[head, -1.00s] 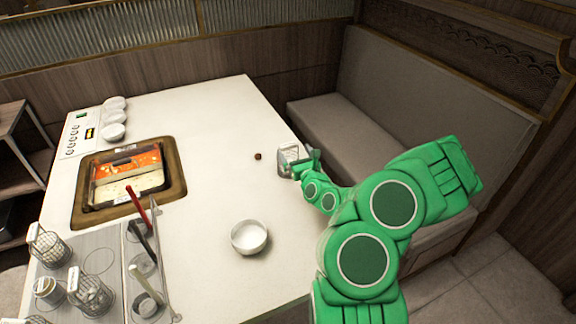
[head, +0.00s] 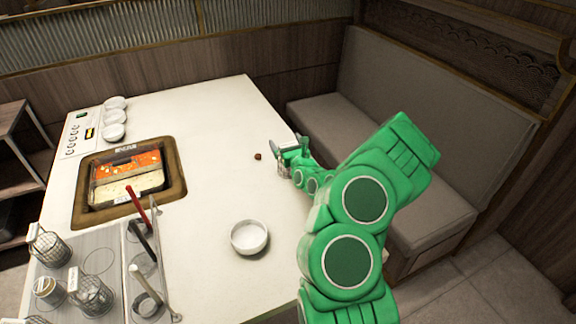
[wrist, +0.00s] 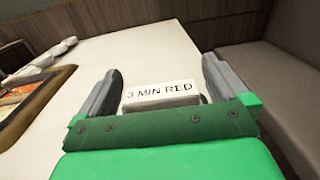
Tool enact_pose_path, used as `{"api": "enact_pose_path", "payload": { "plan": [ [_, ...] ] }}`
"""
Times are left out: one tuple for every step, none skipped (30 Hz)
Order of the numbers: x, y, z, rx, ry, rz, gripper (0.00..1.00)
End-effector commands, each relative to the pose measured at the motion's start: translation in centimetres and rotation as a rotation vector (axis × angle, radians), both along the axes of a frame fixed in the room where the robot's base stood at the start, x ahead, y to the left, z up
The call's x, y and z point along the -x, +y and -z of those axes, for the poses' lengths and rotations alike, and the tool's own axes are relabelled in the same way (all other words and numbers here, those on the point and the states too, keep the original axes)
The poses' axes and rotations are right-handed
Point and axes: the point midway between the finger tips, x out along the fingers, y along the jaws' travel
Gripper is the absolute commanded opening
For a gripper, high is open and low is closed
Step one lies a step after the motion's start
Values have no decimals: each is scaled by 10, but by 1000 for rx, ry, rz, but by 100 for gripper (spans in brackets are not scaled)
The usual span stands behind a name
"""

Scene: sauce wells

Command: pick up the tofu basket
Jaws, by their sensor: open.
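My gripper (head: 289,151) is at the right edge of the white table, seen from behind in the head view. In the wrist view its two grey fingers (wrist: 162,66) stand wide apart. Wire baskets with small tags stand at the lower left in the head view, one at the far left (head: 49,245) and one nearer the front (head: 92,295). Their tags are too small to read, so I cannot tell which basket is the tofu one.
A hotpot (head: 112,203) with red and pale broth is set in the table (head: 205,130). A white bowl (head: 249,238) stands mid-table. A small brown piece (head: 258,156) lies near my gripper. Utensils (head: 140,240) stand by the baskets. A bench (head: 345,125) is beyond the right edge.

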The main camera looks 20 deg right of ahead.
Motion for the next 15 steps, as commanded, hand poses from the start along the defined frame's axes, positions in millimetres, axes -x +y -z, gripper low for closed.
{"api": "enact_pose_path", "payload": {
  "plan": [
    [-1, 0, 0, 1, 0, 1, 100],
    [-2, -1, 0, 0, -1, 1, 100],
    [-2, -1, 0, 0, -1, 1, 100],
    [-2, -1, 0, 0, -1, 1, 100],
    [-2, -1, 0, 0, -1, 1, 100],
    [-2, -1, 0, 0, -1, 1, 100],
    [-2, -1, 0, 0, -1, 1, 100],
    [-2, -1, 0, 0, -1, 1, 100],
    [-2, 0, 0, 0, 0, 1, 97],
    [-2, 0, 0, 0, 0, 1, 92],
    [-2, 0, 0, 0, 0, 1, 88],
    [-2, 0, 0, 0, 0, 1, 82],
    [-2, 0, 0, 0, 0, 1, 77],
    [-2, 0, 0, 0, 0, 1, 72],
    [-2, 0, 0, 0, 1, 1, 66]
  ]
}}
